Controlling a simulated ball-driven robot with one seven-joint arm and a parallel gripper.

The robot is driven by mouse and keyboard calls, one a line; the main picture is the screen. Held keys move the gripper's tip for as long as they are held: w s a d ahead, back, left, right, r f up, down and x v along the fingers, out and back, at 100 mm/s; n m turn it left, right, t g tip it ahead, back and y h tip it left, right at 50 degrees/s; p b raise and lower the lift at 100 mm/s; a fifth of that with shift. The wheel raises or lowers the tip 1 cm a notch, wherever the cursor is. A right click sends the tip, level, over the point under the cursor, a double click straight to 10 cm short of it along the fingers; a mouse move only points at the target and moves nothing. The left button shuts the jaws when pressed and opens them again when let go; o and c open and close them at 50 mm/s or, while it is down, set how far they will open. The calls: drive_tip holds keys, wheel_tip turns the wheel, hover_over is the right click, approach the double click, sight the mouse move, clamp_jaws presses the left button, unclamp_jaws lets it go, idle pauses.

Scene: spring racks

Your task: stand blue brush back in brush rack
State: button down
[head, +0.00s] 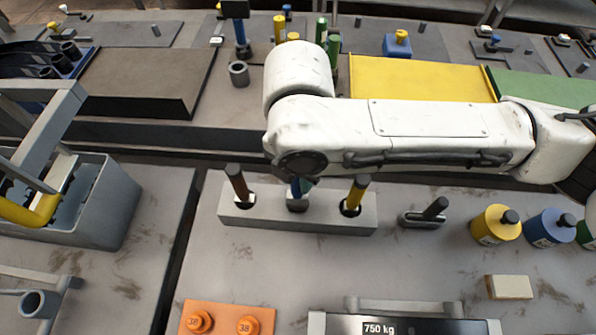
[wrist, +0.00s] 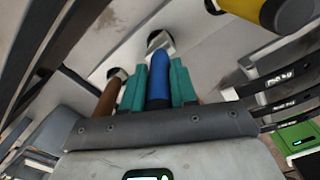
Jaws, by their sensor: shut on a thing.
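The grey brush rack (head: 325,222) stands on the near bench. A brown-handled brush (head: 237,183) stands in its left hole and a yellow-handled brush (head: 356,190) in its right hole, both slightly tilted. The blue brush (head: 299,187) is over the middle of the rack, partly hidden by my arm. In the wrist view, my gripper's teal fingers (wrist: 158,88) are shut on the blue brush handle (wrist: 158,80). Its far end points at the dark middle hole (wrist: 158,38). I cannot tell how deep it sits. The brown handle (wrist: 106,98) is close beside the left finger.
A grey clip with a black peg (head: 425,214) and yellow and blue bottles (head: 495,226) stand right of the rack. An orange block (head: 228,318) and a scale (head: 390,322) lie in front. A grey bin (head: 110,215) is at left. Bench between is free.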

drive_tip(key=shift+f+b, duration=1.05)
drive_tip(key=shift+f, duration=0.65)
drive_tip(key=c, duration=0.8)
unclamp_jaws()
drive_tip(key=shift+o, duration=0.2)
drive_tip(key=o, duration=0.4)
drive_tip(key=shift+o, duration=0.2)
drive_tip(key=shift+r+p, duration=3.1)
drive_tip(key=shift+r, duration=0.45)
drive_tip(key=shift+f, duration=0.1)
